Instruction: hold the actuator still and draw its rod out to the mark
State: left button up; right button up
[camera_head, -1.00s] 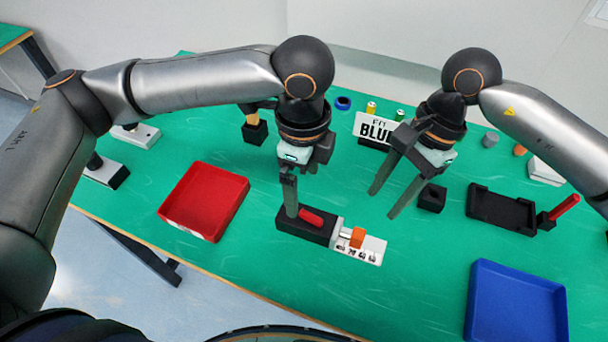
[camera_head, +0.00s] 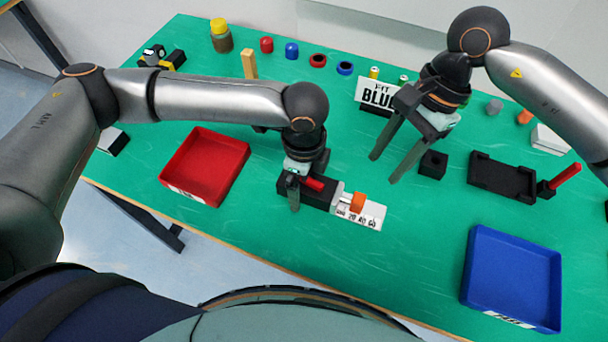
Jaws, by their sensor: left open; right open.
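The actuator (camera_head: 321,197) lies near the middle of the table. It has a black body with a red part (camera_head: 314,184) on top. A white scale plate (camera_head: 372,217) with printed numbers extends to the right. An orange block (camera_head: 357,202) sits on the rod (camera_head: 347,197) above the plate, near its low-number end. My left gripper (camera_head: 293,196) is open and low at the left end of the black body; one finger shows in front of it, the other is hidden. My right gripper (camera_head: 382,168) is open and empty, above the table behind and right of the actuator.
A red tray (camera_head: 240,172) stands to the left and a blue tray (camera_head: 550,299) at front right. A small black block (camera_head: 432,165) and a black holder (camera_head: 488,177) are right of my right gripper. A sign (camera_head: 372,93) stands behind. The table in front of the actuator is clear.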

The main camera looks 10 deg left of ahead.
pick_arm(q)
jog(key=shift+c, duration=0.4)
grip_shut()
dwell(0.4)
jog(key=shift+f, duration=0.1)
dwell(1.2)
